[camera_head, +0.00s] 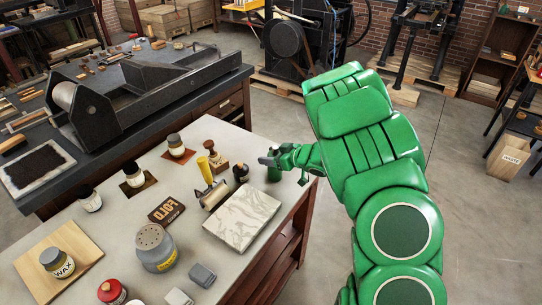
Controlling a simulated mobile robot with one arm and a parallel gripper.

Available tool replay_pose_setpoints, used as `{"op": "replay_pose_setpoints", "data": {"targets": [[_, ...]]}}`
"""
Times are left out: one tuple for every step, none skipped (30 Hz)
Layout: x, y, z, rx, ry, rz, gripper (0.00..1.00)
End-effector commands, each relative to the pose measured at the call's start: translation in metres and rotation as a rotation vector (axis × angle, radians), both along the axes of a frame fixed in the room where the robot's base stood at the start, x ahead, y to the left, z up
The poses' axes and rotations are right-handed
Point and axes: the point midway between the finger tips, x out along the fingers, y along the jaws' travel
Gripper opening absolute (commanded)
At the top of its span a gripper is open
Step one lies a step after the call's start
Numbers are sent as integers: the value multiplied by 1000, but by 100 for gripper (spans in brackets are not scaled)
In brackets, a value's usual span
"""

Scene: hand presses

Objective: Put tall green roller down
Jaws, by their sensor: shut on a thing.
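My green arm reaches in from the right, and my gripper (272,160) is over the right edge of the pale worktable (110,232). It is shut on a small dark green upright thing, which I take to be the tall green roller (274,174). The fingers and wrist hide its upper part. I cannot tell whether its base touches the tabletop. A dark, round-topped piece (241,172) stands just left of it.
Several jars, including a wax jar (58,263), stand on the table. Floor (320,250) lies beyond its right edge.

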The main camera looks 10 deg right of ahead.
Motion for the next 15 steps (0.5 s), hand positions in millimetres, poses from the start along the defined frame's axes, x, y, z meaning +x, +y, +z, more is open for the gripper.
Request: {"op": "replay_pose_setpoints", "data": {"targets": [[0, 0, 1, 0, -1, 0, 11], [0, 0, 1, 0, -1, 0, 11], [0, 0, 0, 0, -1, 0, 11], [0, 0, 0, 0, -1, 0, 11], [0, 0, -1, 1, -1, 0, 11], [0, 0, -2, 1, -1, 0, 11], [0, 0, -2, 1, -1, 0, 11], [0, 0, -2, 0, -1, 0, 66], [0, 0, -2, 0, -1, 0, 72], [0, 0, -2, 0, -1, 0, 76], [0, 0, -2, 0, -1, 0, 81], [0, 0, -2, -1, -1, 0, 86], [0, 0, -2, -1, -1, 0, 86], [0, 0, -2, -1, -1, 0, 86], [0, 0, -2, -1, -1, 0, 86]]}}
